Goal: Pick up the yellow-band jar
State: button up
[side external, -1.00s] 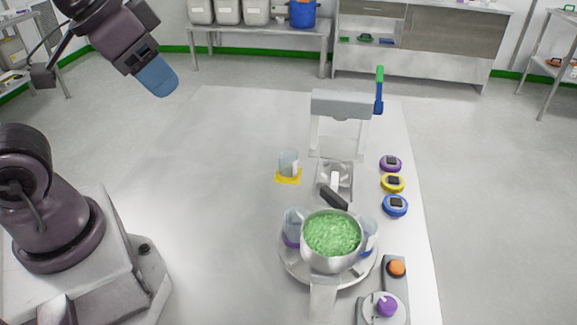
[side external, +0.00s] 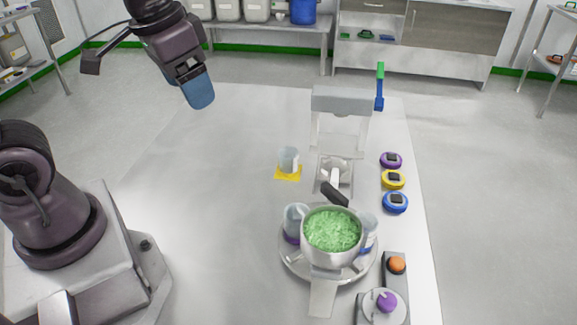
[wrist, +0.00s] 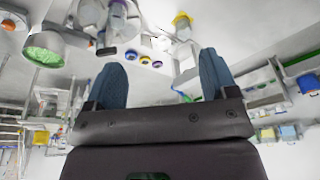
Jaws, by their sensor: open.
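A clear jar (side external: 289,157) stands upright on a yellow square (side external: 289,175) on the table, left of the grey press-like stand. No band can be made out on it. In the wrist view, the jar (wrist: 183,34) is near the top, beside the yellow square (wrist: 181,19). My gripper (side external: 203,101) is high above the table, to the left of this jar and apart from it. In the wrist view, its two blue fingers (wrist: 162,76) are spread with nothing between them.
A round tray (side external: 292,268) holds a pan of green granules (side external: 332,231), a purple-banded jar (side external: 293,222) and a partly hidden jar (side external: 369,231). The grey stand (side external: 340,101) has a blue-green lever. Purple, yellow and blue discs lie right.

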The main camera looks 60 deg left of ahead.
jog(key=w+a+f+m+g, duration=0.3)
jog(key=w+f+m, duration=0.3)
jog(key=w, duration=0.4)
jog(key=m, duration=1.5)
send_near(289, 162)
jog(key=w+a, duration=0.2)
jog(key=shift+m, duration=0.3)
jog(key=f, duration=0.8)
jog(key=s+f, duration=0.1)
jog(key=f, duration=0.3)
jog(key=shift+a+f, duration=0.15)
jog(key=shift+a, duration=0.05)
jog(key=shift+c, duration=0.2)
jog(key=c, duration=0.9)
